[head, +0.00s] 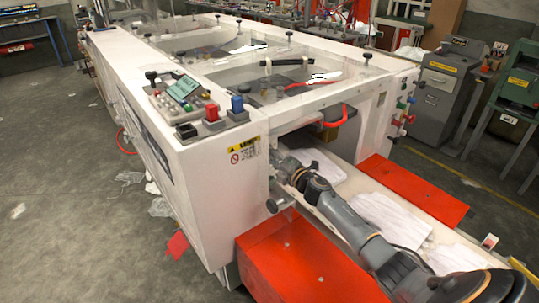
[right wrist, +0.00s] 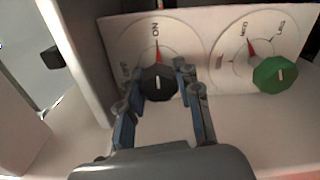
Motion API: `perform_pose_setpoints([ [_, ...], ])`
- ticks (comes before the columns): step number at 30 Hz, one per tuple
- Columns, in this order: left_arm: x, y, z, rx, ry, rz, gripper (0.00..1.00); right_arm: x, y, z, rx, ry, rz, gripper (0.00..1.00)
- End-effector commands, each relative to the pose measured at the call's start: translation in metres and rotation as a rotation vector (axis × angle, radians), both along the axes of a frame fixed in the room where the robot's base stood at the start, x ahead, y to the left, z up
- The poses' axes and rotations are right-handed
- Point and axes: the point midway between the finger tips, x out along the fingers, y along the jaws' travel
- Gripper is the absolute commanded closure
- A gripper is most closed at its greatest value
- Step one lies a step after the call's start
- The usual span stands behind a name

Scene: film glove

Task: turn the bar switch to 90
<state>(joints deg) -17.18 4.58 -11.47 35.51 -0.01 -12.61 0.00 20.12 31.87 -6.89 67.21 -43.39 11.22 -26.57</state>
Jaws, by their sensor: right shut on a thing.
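The bar switch is a black knob (right wrist: 158,83) on a white dial plate (right wrist: 118,38) in the right wrist view. The plate has a printed scale, with ON above the knob and fainter, tilted lettering at left. My right gripper (right wrist: 157,88) is shut on the black knob, a finger on each side. In the head view my right arm reaches from the lower right, its gripper (head: 277,163) at the machine's end face; the knob is hidden there. My left gripper is not in view.
A green knob (right wrist: 275,74) with its own dial sits right of the black one. A white upright wall (right wrist: 75,50) stands close at left. In the head view, the red block (head: 300,262) and the conveyor with white gloves (head: 390,215) lie below my arm.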

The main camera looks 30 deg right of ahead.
Motion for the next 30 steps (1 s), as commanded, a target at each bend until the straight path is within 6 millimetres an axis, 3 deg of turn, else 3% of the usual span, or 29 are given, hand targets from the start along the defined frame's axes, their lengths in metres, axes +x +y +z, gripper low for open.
perform_pose_setpoints([
  [1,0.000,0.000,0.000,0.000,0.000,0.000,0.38,0.000,0.000,-0.001,0.003,0.001,-0.001,0.98],
  [2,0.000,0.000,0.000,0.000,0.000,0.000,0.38,0.000,0.000,-0.001,0.003,0.001,-0.001,0.60],
  [5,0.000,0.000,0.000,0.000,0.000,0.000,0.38,0.000,0.000,-0.001,0.002,0.001,-0.001,0.42],
  [17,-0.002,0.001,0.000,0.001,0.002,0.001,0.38,-0.006,-0.001,-0.001,-0.001,0.002,0.000,0.42],
  [30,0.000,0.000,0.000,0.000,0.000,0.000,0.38,-0.083,-0.006,-0.002,0.001,0.004,0.000,0.42],
])
